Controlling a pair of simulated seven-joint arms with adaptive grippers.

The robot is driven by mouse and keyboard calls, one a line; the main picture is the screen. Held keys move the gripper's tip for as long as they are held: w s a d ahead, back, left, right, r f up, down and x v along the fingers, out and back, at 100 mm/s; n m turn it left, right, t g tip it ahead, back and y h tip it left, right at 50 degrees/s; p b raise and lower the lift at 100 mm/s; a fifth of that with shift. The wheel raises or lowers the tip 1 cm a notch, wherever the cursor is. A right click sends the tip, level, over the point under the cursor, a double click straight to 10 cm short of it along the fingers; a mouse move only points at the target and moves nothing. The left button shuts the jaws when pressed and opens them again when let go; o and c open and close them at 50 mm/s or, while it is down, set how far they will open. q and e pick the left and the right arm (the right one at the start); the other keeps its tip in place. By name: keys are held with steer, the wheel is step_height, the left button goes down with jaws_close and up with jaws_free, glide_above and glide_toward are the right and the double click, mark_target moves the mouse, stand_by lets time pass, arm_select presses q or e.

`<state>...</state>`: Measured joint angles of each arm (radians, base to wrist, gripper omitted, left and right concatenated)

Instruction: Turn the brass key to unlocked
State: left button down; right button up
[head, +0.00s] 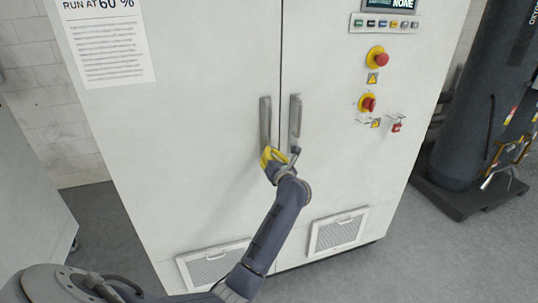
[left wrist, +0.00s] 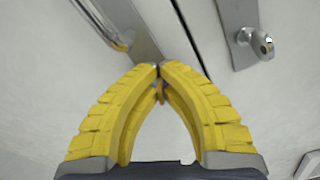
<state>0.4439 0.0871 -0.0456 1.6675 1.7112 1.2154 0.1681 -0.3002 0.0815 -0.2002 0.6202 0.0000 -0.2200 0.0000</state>
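My left gripper (head: 273,156) is at the lower end of the left door handle (head: 265,118) on the white cabinet. In the left wrist view its yellow fingers (left wrist: 159,68) come together at the tips. A small brass-coloured piece, which looks like the brass key (left wrist: 158,92), shows between the fingers just at the tips, and they appear closed on it. Most of the key and its lock are hidden by the fingers, so its turn angle cannot be read. In the head view the gripper covers the key. My right gripper is not in view.
The right door handle (head: 295,115) is close beside the left one, and its plate with a round metal knob (left wrist: 262,44) shows in the left wrist view. Red-and-yellow switches (head: 377,59) are up to the right. A dark cylinder (head: 465,120) stands at far right.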

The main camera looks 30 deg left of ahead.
arm_select(q)
steer(key=m, duration=0.8)
steer(key=f+m, duration=0.1)
steer(key=m, duration=0.3)
steer(key=shift+w+d+m, duration=0.2)
steer(key=shift+w+m, duration=0.05)
steer(key=shift+m, duration=0.15)
stand_by(0.4)
steer(key=c, duration=1.6)
jaws_free()
steer(key=v, duration=1.2)
